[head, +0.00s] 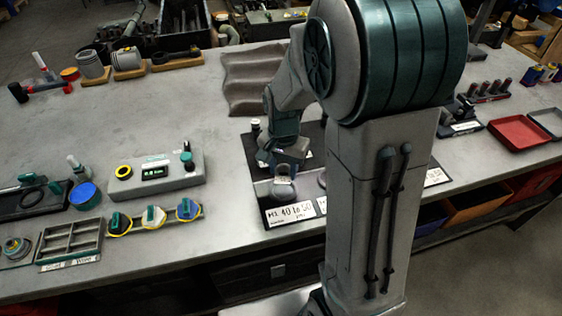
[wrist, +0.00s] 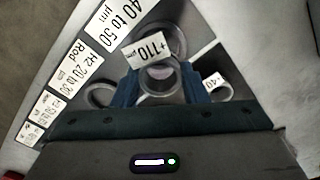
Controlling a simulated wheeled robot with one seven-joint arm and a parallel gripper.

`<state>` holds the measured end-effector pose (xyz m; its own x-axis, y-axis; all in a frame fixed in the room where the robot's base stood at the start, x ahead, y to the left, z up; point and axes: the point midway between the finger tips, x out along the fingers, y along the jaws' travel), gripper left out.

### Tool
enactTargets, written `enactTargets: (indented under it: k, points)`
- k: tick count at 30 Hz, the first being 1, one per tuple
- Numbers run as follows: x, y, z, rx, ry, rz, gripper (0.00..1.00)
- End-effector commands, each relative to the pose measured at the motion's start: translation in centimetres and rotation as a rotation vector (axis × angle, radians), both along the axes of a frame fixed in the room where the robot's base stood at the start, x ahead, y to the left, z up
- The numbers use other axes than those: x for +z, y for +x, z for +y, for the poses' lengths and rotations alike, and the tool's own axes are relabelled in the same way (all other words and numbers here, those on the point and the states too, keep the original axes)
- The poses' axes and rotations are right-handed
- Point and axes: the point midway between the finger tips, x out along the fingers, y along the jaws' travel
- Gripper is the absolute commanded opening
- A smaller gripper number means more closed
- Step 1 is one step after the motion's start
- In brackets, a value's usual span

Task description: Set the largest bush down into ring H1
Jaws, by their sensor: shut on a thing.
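My gripper (wrist: 160,90) is shut on a grey round bush (wrist: 160,76), held between two blue fingers in the wrist view. A white tag reading "+110" (wrist: 147,50) shows at its far side. A larger grey ring (wrist: 176,42) shows just beyond the bush, beside the "40 to 50 µm" card (wrist: 117,22). In the head view my gripper (head: 283,178) is low over the dark board, just behind the H1 card (head: 291,213). The ring there is partly hidden by the gripper. I cannot tell whether the bush is above the ring or inside it.
Another ring (wrist: 100,94) lies beside the H2 card (wrist: 75,68). A round part tagged "40" (wrist: 215,86) is right of my fingers.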

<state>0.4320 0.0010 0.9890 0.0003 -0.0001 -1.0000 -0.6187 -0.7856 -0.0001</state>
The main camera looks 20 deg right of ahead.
Motion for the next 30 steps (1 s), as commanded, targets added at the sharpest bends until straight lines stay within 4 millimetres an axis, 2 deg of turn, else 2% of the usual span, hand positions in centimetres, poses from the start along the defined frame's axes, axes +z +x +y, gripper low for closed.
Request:
enactTargets:
  k: [21, 30]
  points:
    - [-4.8, 0.0, 0.2, 0.004, 0.000, 0.000, 0.16]
    - [-6.0, 0.0, 0.2, 0.004, 0.000, 0.000, 0.16]
